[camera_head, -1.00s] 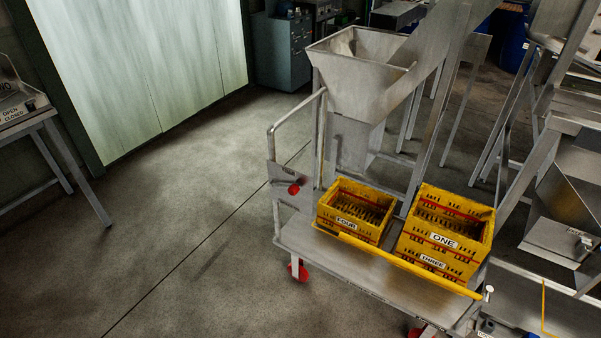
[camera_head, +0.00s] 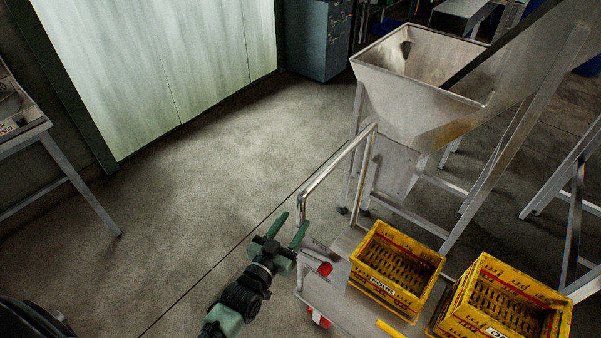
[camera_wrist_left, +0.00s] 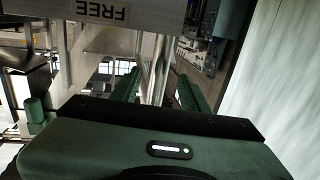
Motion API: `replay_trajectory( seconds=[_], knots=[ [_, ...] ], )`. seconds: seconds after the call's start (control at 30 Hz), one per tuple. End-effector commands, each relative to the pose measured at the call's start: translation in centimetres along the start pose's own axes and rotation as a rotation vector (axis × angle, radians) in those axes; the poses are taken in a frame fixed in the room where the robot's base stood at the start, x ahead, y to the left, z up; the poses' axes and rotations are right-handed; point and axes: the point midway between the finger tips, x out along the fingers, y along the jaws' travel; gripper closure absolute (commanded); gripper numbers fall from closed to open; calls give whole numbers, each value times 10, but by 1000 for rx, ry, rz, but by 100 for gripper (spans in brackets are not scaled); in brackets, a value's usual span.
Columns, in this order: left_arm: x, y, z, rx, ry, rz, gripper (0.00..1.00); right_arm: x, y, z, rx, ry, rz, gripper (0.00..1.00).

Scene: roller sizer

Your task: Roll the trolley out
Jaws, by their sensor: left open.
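The trolley (camera_head: 337,295) is a steel platform on red wheels, with a bent tube handle (camera_head: 338,166) at its left end. A red knob (camera_head: 325,268) sits on the plate below the handle. Yellow crates stand on the deck: crate FOUR (camera_head: 381,286) and a stack (camera_head: 462,305) at the right, partly cut off. My left gripper (camera_head: 292,226) is open at the near upright of the handle. In the left wrist view, a steel tube (camera_wrist_left: 160,60) shows between the open fingers (camera_wrist_left: 158,92); contact is not clear. My right gripper is out of view.
A steel hopper (camera_head: 420,85) on legs stands behind the trolley. Open concrete floor (camera_head: 215,190) lies to the left, up to a pale wall panel (camera_head: 150,75). A stand (camera_head: 75,180) is at the left edge.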

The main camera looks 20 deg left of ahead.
Motion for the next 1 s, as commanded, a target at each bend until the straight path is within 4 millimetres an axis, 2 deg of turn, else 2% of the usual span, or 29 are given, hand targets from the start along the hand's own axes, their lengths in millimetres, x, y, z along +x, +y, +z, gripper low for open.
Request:
replay_trajectory(
  seconds=[0.03,0.1,0.4,0.6,0.77,0.97,1.0],
  knots=[
    [2,0,-9,-2,18,0,55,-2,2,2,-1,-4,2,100],
    [6,0,-15,-2,30,0,55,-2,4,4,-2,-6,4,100],
    [51,0,-17,-2,31,0,55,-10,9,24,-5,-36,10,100],
    [74,0,-16,-2,28,0,55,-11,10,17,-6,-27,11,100],
    [80,0,-15,-2,28,1,55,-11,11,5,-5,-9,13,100],
    [80,0,-15,-2,28,1,55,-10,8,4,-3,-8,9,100],
    [80,0,-15,-2,28,1,66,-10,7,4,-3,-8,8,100]
  ],
)
